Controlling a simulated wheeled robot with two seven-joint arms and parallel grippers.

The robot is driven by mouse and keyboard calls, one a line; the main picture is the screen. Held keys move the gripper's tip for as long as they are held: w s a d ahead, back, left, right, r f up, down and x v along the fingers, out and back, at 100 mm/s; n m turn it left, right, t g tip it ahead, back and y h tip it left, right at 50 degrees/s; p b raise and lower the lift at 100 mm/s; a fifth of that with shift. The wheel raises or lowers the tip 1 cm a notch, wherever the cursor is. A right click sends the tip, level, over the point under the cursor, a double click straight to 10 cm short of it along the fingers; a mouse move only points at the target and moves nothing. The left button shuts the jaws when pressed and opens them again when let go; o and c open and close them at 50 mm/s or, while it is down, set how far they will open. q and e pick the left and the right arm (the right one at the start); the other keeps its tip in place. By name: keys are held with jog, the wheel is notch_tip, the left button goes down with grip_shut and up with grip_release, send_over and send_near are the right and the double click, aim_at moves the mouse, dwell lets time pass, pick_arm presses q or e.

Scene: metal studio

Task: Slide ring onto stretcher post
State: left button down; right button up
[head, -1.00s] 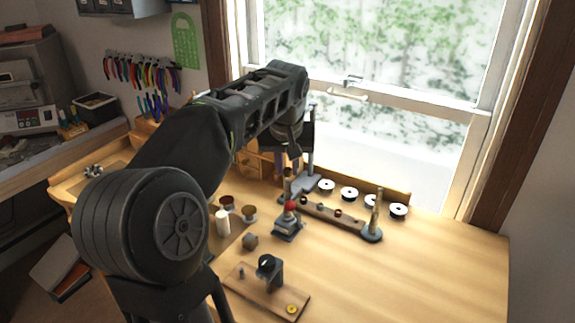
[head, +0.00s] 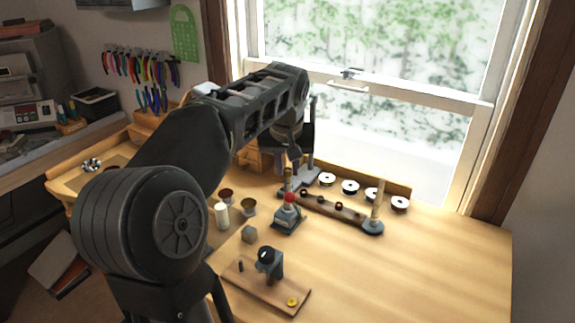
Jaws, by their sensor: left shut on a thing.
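My left gripper (head: 291,164) reaches in from the left and points down over the back of the wooden bench. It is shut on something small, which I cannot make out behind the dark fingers. Just below the fingertips stands a thin brownish post (head: 287,183), behind a small device with a red knob (head: 289,212); it looks like the stretcher post. I cannot tell whether the held thing is around the post or above it. Another upright post (head: 377,200) on a round blue-grey base stands to the right. My right gripper is not in view.
A wooden bar (head: 335,208) with several small pieces lies right of the device. A grey stand (head: 312,168) rises close behind the gripper. Several white discs (head: 350,187) line the back edge. Small cups and a board (head: 262,290) lie in front. The bench's right side is clear.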

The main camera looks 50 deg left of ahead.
pick_arm(q)
jog(key=shift+f, duration=0.4)
jog(key=c, duration=1.2)
grip_release()
jog(key=b+v, duration=0.1)
jog(key=v, duration=0.7)
jog(key=shift+f, duration=0.1)
dwell(0.4)
